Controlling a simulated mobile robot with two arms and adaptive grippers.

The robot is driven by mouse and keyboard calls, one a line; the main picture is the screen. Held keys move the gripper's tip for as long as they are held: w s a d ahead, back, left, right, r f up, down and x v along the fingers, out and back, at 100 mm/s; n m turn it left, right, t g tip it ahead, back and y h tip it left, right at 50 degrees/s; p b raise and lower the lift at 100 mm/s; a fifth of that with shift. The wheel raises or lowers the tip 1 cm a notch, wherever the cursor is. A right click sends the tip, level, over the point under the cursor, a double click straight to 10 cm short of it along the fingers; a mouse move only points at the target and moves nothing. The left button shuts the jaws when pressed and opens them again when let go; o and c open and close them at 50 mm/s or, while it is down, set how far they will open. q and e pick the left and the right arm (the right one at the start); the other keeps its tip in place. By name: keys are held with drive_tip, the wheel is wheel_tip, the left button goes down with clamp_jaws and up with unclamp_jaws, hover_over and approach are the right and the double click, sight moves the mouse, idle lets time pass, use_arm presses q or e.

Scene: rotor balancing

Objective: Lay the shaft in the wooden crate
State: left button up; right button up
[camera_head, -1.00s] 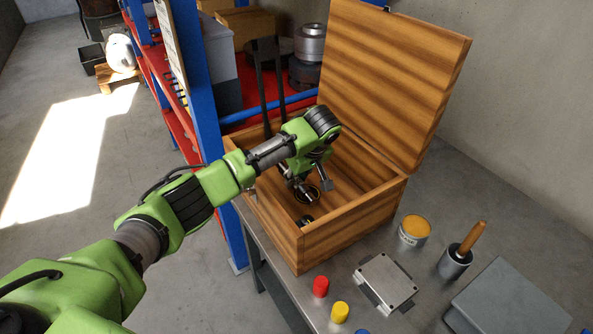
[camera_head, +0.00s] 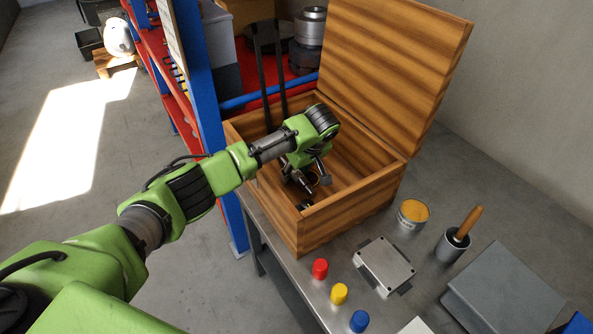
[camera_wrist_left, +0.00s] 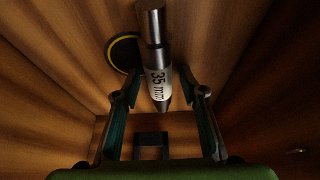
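The metal shaft (camera_head: 303,181), with a white "35 mm" label, is inside the wooden crate (camera_head: 342,226). In the left wrist view the shaft (camera_wrist_left: 157,60) reaches between the fingers of my left gripper (camera_wrist_left: 160,112), with a gap on each side. My left gripper (camera_head: 305,172) is low inside the crate, pointing down and open. Whether the shaft touches the crate's floor is hard to tell. My right gripper is not in view.
A dark ring with a yellow edge (camera_wrist_left: 124,52) and a dark square bracket (camera_wrist_left: 151,145) are in the crate. Its lid (camera_head: 393,75) stands open. Red (camera_head: 320,268), yellow (camera_head: 339,293) and blue (camera_head: 359,320) caps and a metal box (camera_head: 383,265) are on the bench.

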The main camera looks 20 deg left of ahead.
use_arm(q)
drive_tip(key=shift+r, duration=0.1)
drive_tip(key=b+v, duration=0.1)
drive_tip(key=v, duration=1.1)
drive_tip(key=shift+w, duration=0.1)
